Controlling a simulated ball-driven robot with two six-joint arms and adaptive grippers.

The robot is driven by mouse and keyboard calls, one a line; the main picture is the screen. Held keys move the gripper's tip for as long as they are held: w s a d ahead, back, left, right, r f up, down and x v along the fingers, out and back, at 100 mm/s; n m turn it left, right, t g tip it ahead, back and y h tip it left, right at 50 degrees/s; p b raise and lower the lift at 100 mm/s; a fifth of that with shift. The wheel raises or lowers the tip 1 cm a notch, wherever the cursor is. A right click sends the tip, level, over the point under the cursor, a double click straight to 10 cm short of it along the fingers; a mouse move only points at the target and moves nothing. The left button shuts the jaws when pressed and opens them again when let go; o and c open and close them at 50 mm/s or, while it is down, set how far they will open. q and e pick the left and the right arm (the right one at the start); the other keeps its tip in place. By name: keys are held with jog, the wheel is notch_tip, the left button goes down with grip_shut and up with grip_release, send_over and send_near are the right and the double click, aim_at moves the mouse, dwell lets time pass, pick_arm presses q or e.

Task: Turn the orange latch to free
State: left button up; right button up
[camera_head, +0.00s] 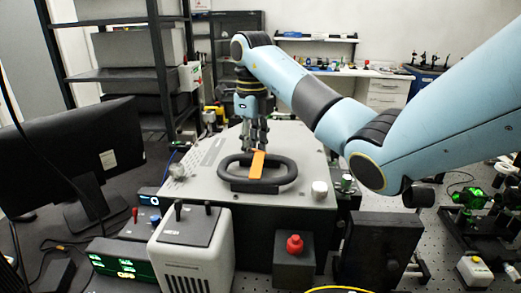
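The orange latch (257,164) is a small flat bar lying across the far side of a black oval ring handle (287,175) on the grey lid of the spectrometer box (206,184). My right gripper (255,145) points down just behind the latch, near the top end of it in the picture. Its fingers look spread apart with nothing held between them. Whether a fingertip touches the latch cannot be told from this view. My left gripper is not in view.
A monitor (84,150) stands at the left. A grey-white box with black switches (192,250) and a black box with a red knob (294,262) stand in front. A white knob (319,190) sits on the lid's right side. Optics (470,198) stand at the right.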

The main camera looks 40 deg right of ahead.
jog(key=shift+a+r, duration=0.1)
jog(key=shift+c, duration=0.4)
grip_shut()
jog(key=shift+a+n+b, duration=0.1)
jog(key=shift+n+b, duration=0.2)
jog(key=shift+n, duration=0.4)
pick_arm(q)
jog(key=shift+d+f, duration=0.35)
pick_arm(e)
jog(key=shift+o, duration=0.4)
grip_release()
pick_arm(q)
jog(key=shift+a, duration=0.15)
